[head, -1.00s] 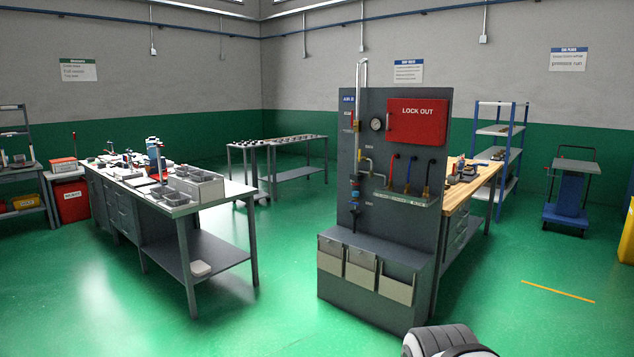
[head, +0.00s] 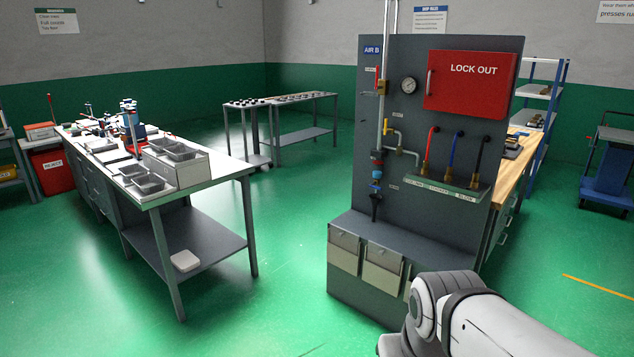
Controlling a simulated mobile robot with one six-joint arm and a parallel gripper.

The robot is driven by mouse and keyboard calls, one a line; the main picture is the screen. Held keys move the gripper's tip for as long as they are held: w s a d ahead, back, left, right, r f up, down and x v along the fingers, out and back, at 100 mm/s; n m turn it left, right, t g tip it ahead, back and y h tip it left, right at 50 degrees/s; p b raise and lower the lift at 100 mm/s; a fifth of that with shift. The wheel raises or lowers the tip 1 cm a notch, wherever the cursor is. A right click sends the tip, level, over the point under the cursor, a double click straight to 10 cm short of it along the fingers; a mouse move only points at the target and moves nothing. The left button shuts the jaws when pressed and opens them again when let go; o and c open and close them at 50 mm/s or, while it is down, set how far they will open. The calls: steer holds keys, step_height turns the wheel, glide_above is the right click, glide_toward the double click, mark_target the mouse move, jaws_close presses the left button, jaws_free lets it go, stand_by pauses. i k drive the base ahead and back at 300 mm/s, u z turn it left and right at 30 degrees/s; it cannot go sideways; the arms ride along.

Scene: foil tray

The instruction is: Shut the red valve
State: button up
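A grey panel stand marked AIR B (head: 455,60) stands right of centre. A pale vertical pipe (head: 390,30) runs down its left part. On this pipe sits a brass valve body with a small red handle (head: 377,76), the red valve. The handle looks upright, alongside the pipe, though it is small at this distance. A second valve with a yellow handle (head: 385,125) sits lower, by a branch pipe. My gripper is not in view; only a grey and white link of my arm shows at the bottom right, in front of the stand's base.
The panel also carries a gauge (head: 409,85), a red LOCK OUT box (head: 470,82) and red, blue and black hoses above a small shelf (head: 450,189). Bins (head: 382,269) front its base. A workbench (head: 215,172) stands left. Green floor between them is clear.

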mark_target(376, 87)
steer(key=i, duration=2.3)
steer(key=z, duration=0.35)
steer(key=i, duration=1)
steer(key=z, duration=0.1)
